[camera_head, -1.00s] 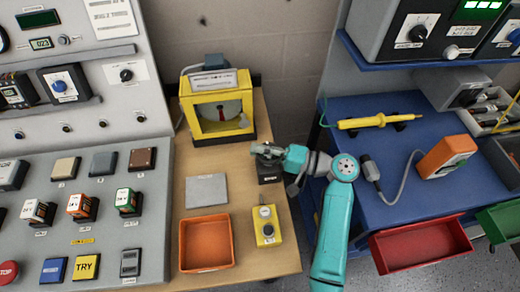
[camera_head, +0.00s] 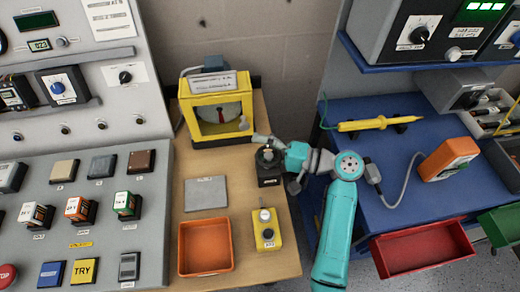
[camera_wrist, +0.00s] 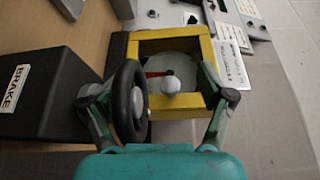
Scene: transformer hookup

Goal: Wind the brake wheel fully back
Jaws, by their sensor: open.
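The brake is a black box (camera_wrist: 45,95) with a white BRAKE label, and its black wheel (camera_wrist: 122,105) stands beside the box in the wrist view. In the head view the brake box (camera_head: 270,179) sits on the wooden bench, right of centre. My gripper (camera_head: 268,150) is at the top of it and partly hides the wheel. In the wrist view my gripper (camera_wrist: 158,98) has its fingers spread wide. The wheel lies between them, close to the left finger, with a clear gap to the right finger. I cannot tell if the left finger touches it.
A yellow-framed gauge (camera_head: 217,107) with a red pointer and white knob stands behind the brake. An orange tray (camera_head: 206,272), grey plate (camera_head: 205,192) and yellow switch box (camera_head: 267,230) lie in front and to the left. A blue bench (camera_head: 400,220) is to the right.

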